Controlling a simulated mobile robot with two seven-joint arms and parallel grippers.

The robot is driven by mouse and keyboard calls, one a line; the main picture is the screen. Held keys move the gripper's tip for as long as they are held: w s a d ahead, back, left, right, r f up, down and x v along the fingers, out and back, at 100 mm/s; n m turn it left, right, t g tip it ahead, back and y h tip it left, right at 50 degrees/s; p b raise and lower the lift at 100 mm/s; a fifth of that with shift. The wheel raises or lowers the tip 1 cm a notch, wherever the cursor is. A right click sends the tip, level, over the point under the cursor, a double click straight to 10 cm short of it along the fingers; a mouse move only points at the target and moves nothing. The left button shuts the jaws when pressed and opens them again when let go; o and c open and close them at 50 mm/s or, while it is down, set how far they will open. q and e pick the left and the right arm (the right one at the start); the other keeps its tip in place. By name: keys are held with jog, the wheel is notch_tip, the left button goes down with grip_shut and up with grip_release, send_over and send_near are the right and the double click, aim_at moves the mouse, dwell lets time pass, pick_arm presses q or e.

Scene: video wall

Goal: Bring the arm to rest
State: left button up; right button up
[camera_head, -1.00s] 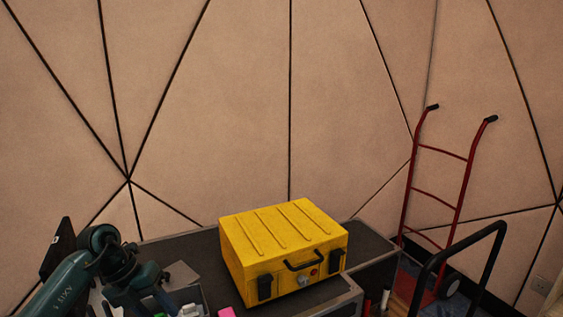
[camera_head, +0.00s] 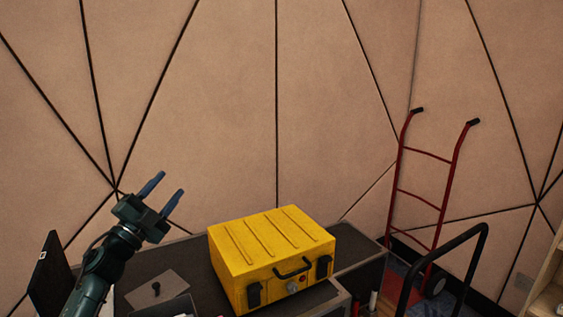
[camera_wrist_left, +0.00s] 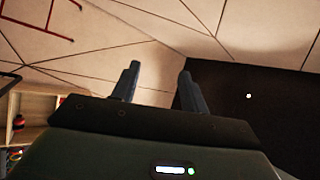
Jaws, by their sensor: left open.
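My left arm (camera_head: 95,275) comes in from the lower left of the head view. My left gripper (camera_head: 167,194) is raised above the dark table, to the left of the yellow case, with its two blue-grey fingers pointing up and to the right. The fingers are apart with nothing between them. The left wrist view also shows the open, empty gripper (camera_wrist_left: 158,85) in front of the beige wall. My right gripper is not in view.
A yellow case (camera_head: 270,255) sits on the dark table (camera_head: 362,246). A grey plate with a black knob (camera_head: 156,289) lies left of it. A dark screen (camera_head: 48,275) stands at far left. A red hand truck (camera_head: 425,190) and a black handle (camera_head: 450,245) are at right.

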pick_arm(q)
jog(key=w+a+f+n+g+y, duration=0.35)
jog(key=a+f+n+y, duration=0.45)
jog(key=a+n+y, duration=0.5)
jog(key=s+d+f+n+g+h, duration=0.1)
jog(key=s+d+f, duration=0.45)
jog(key=f, duration=0.25)
jog(key=s+d+f+n+g+h, duration=0.1)
jog(key=s+d+f+h, duration=0.1)
jog(key=s+d+f, duration=0.35)
jog(key=s+d+f+g+h, duration=0.1)
jog(key=s+d+f, duration=0.3)
jog(key=s, duration=0.5)
jog(key=s+d+f+g+h, duration=0.1)
jog(key=s+d+f, duration=0.4)
jog(key=s, duration=0.5)
jog(key=s+d+f+g, duration=0.2)
jog(key=s+d+f, duration=0.2)
jog(key=s, duration=0.5)
jog(key=shift+s+d+f+n+h, duration=0.3)
jog(key=shift+f+h, duration=0.1)
jog(key=shift+f, duration=0.35)
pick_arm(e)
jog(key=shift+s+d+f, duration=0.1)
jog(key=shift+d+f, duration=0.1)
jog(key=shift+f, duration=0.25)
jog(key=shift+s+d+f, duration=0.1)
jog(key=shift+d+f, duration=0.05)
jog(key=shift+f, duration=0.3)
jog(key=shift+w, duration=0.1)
